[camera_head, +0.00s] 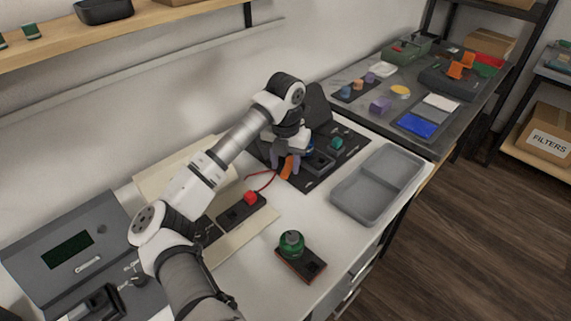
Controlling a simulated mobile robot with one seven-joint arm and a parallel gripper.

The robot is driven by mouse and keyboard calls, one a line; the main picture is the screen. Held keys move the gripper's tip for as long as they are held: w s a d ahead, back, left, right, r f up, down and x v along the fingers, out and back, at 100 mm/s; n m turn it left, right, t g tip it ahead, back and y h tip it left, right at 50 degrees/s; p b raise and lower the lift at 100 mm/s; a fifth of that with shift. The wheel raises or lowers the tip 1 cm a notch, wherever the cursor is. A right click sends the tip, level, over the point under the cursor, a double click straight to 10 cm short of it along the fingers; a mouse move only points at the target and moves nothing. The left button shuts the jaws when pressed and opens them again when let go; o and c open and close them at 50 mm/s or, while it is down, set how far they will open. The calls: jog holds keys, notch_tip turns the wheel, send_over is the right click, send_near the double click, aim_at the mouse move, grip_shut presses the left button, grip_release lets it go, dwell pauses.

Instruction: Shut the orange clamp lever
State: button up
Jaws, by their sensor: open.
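The orange clamp lever (290,166) stands tilted upward on the dark fixture board (333,163) at the middle of the bench. My gripper (281,160) is open, with its fingers pointing down right beside the lever, on its left. I cannot tell whether the fingers touch the lever. My wrist hides the back part of the fixture. A small grey block (318,161) sits just right of the lever, and a teal block (336,143) is farther right on the same board.
An empty grey two-part tray (377,185) lies right of the fixture. A green-topped part (291,244) stands at the front. A red plug (250,198) with a red cable lies left of the fixture. A grey console (70,246) is at left. Bare bench lies around the green-topped part.

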jog(key=shift+f, duration=0.85)
jog(key=shift+c, duration=0.4)
grip_shut()
jog(key=shift+w+a+f+m+b, duration=0.15)
jog(key=shift+a+m+b, duration=0.1)
jog(key=shift+m+b, duration=0.5)
jog(key=shift+a+r+m+b, duration=0.2)
jog(key=shift+m+b, duration=0.25)
jog(key=shift+b, duration=0.1)
jog(key=shift+o, duration=0.4)
grip_release()
